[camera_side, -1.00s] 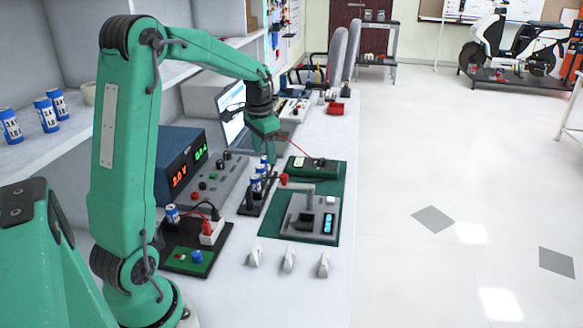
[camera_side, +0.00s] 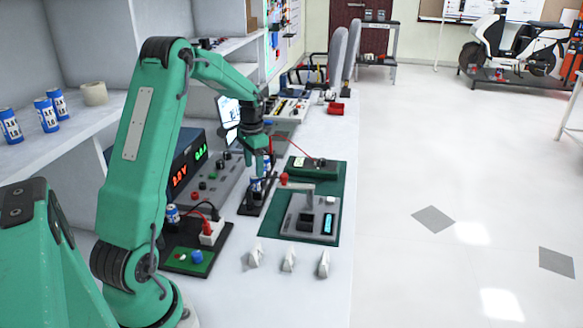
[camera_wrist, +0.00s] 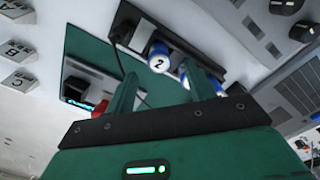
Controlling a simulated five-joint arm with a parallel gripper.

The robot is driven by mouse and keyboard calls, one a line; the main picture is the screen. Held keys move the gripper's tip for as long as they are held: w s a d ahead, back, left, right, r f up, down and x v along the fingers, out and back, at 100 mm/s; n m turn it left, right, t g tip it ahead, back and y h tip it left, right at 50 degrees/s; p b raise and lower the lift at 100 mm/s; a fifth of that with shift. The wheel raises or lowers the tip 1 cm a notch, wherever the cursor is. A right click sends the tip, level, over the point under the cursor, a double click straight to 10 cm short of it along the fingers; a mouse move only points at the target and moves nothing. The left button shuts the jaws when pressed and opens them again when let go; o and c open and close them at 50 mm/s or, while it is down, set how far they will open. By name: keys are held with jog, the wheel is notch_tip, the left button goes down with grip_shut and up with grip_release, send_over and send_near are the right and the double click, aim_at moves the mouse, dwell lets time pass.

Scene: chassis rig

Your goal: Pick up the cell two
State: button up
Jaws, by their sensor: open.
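Cell two (camera_wrist: 158,60), a blue and white cylinder with a dark "2" on its pale top, stands in a black rack (camera_side: 246,208). In the wrist view it lies just ahead of my gripper (camera_wrist: 157,78), between the lines of the two fingers. My gripper is open and empty. A second cell (camera_wrist: 218,86) is partly hidden by the right finger. In the side view my gripper (camera_side: 260,170) hangs low over the rack. A blue-and-white cell (camera_side: 256,184) shows just in front of it. Contact with any cell cannot be told.
A green mat with a grey tester (camera_side: 305,218) lies right of the rack. A power supply (camera_side: 187,165) stands left. A black board (camera_side: 185,245) with another cell is nearer. Several white tags (camera_side: 289,260) stand in front. More cells (camera_side: 46,114) stand on the shelf.

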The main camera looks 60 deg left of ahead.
aim_at(255, 177)
jog(key=shift+f, duration=0.25)
jog(key=shift+d+f, duration=0.1)
jog(key=shift+f, duration=2.45)
jog(key=c, duration=1.1)
jog(key=shift+r, duration=0.1)
jog(key=shift+r, duration=4.95)
